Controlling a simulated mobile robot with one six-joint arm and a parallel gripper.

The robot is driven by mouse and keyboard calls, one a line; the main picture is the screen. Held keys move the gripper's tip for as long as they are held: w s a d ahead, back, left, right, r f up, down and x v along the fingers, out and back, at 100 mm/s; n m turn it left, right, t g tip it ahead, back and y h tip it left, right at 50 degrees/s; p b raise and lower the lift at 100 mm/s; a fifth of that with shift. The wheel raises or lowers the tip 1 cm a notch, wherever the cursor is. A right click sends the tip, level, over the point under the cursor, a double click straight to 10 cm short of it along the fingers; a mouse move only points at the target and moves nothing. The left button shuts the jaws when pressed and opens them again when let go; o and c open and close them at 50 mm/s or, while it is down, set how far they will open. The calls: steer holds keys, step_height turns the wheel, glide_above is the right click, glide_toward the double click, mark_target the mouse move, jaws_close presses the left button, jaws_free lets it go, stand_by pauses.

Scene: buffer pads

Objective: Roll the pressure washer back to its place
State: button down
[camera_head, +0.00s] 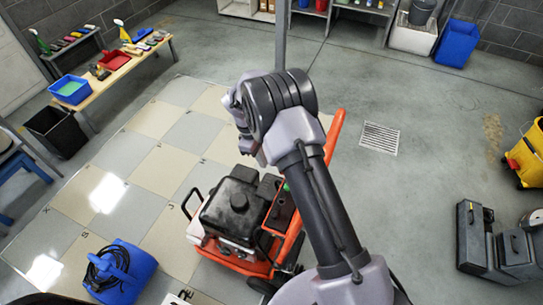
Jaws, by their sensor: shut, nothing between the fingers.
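The pressure washer (236,208) stands on the floor at centre, with an orange frame, a black engine and dark wheels at its lower right. Its orange handle (334,136) rises to the right, partly hidden behind my arm. My gripper (243,122) is at the end of the arm, above and beyond the engine in the picture. It is shut and empty, with its fingers partly hidden by the wrist. I cannot tell how high it is or whether it touches the handle; no grip on the washer shows.
Pale checkered floor tiles (160,167) lie left of the washer; bare grey concrete lies right, with a drain grate (380,138). A blue machine (118,272) stands lower left. A bench (113,76), a black bin (55,130), a metal post (281,35) and dark cases (474,237) stand around.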

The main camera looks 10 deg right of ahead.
steer(key=s+d+f+b, duration=0.3)
steer(key=d+f, duration=0.2)
steer(key=f, duration=0.2)
stand_by(0.4)
